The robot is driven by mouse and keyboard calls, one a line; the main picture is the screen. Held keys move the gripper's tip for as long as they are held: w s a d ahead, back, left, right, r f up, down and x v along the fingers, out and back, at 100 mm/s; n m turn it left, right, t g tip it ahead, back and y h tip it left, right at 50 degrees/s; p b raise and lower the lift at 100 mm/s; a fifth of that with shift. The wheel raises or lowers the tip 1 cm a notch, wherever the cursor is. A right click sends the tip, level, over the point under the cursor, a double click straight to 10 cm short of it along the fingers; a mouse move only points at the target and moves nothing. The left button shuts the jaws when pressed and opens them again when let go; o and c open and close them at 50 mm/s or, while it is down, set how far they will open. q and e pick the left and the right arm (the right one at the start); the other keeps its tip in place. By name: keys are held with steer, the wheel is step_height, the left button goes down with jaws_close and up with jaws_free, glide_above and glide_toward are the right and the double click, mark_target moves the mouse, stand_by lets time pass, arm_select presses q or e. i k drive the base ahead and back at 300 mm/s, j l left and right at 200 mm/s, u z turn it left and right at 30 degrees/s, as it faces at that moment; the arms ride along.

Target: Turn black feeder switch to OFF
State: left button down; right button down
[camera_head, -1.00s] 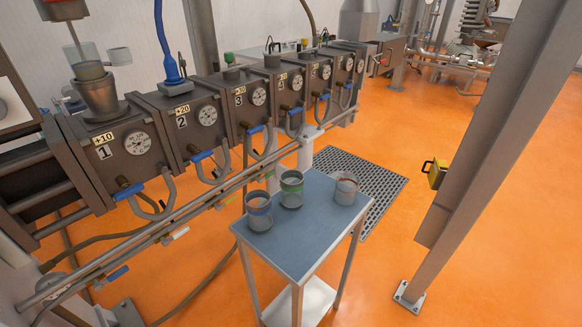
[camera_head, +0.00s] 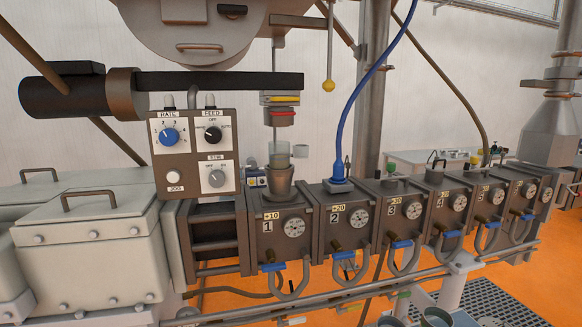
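A control panel (camera_head: 196,153) stands left of the numbered machine row. Its black feeder switch (camera_head: 212,134) is at the upper right of the panel, under a label that seems to read FEED. OFF is printed just above the switch, with other markings to its left and right. The switch's pointer is too small to read for certain. Neither of my grippers is in view.
The panel also has a blue RATE knob (camera_head: 169,135), a grey knob (camera_head: 217,178) and a pale JOG button (camera_head: 174,177). A dark horizontal arm (camera_head: 215,82) runs just above it. A glass cylinder (camera_head: 279,152) stands to the right. White lidded boxes (camera_head: 95,215) stand to the left.

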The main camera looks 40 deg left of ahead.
mark_target(213, 136)
steer(key=k+j+u, duration=0.1)
steer(key=u, duration=1.55)
